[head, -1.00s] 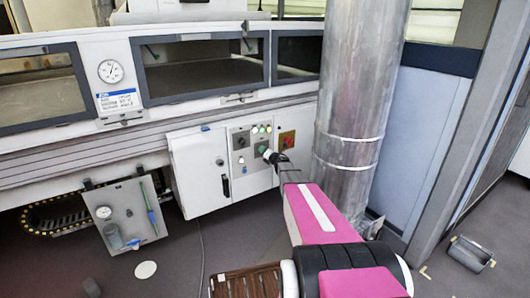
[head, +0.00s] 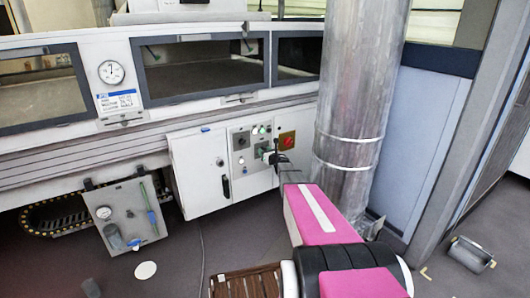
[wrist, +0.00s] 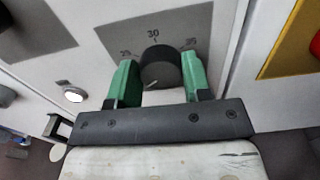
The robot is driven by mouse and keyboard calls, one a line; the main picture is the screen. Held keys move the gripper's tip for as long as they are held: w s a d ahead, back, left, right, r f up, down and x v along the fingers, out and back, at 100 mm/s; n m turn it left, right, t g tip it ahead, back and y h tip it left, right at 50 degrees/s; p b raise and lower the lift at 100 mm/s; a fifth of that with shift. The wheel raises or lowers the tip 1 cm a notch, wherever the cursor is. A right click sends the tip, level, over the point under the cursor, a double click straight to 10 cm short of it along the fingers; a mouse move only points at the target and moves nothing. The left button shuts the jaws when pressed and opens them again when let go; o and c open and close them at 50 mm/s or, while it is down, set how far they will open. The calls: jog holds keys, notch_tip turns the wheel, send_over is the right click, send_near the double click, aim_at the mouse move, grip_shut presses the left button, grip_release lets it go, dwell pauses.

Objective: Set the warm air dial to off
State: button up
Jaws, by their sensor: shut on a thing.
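The black round dial (wrist: 160,68) sits on a grey plate (wrist: 185,30) printed 25, 30 and 35 around its upper side. A short light mark on the dial's lower edge points down and left. My gripper (wrist: 161,80) has its two green fingers shut on the dial, one on each side. The lower part of the scale is hidden behind my gripper, and no "off" mark shows. In the head view my gripper (head: 267,154) is at the panel of the white cabinet (head: 201,177) and hides most of the dial.
A second dark knob (head: 241,141) is to the left, with lit buttons (head: 260,130) above. A red switch on a yellow plate (head: 287,141) is close on the right.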

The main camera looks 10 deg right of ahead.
dwell(0.6)
jog(key=o, duration=0.9)
jog(key=shift+a, duration=0.1)
jog(key=shift+s, duration=0.1)
jog(key=v, duration=1)
jog(key=shift+s+r, duration=0.1)
jog(key=shift+s, duration=0.25)
